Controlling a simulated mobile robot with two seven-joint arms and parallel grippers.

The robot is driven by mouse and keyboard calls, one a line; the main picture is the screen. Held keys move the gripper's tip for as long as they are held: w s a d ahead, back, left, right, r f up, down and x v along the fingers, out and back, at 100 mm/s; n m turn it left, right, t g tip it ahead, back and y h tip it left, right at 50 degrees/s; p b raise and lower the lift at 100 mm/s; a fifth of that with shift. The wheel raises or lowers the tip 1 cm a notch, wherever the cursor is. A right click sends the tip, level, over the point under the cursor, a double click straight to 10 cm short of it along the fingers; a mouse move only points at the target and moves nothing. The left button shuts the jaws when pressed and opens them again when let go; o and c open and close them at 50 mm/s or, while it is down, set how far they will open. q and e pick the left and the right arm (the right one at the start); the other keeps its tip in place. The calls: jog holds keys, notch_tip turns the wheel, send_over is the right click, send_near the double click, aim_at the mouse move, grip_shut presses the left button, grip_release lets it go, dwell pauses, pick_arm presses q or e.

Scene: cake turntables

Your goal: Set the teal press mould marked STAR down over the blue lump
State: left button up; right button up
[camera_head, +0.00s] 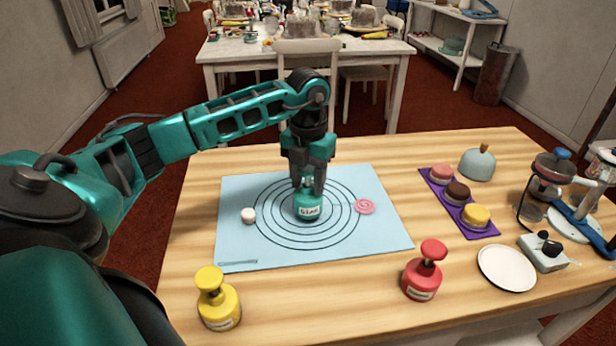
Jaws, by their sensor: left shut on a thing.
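The teal press mould (309,210) marked STAR stands upright at the centre of the printed rings on the light blue mat (375,239). My left gripper (309,184) points straight down and is shut on the top of the mould. No blue lump shows; the mould and gripper hide the middle of the rings, so I cannot tell whether the lump is under the mould. I cannot tell if the mould touches the mat. A white lump (248,215) lies left of the mould and a pink swirl (365,206) lies to its right. My right gripper does not show.
A yellow press mould (218,300) and a red one (423,272) stand at the front. A purple strip (436,186) with small cakes, a white plate (507,268) and a scale-like device (543,252) are on the right. Bare wood lies between the front moulds.

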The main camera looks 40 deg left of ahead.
aim_at(308, 168)
pick_arm(q)
jog(key=shift+f+b, duration=0.35)
jog(key=shift+f, duration=0.3)
jog(key=o, duration=1.2)
jog(key=shift+o, duration=0.6)
jog(key=shift+o, duration=1.2)
jog(key=shift+r+p, duration=2.95)
jog(key=shift+r, duration=0.55)
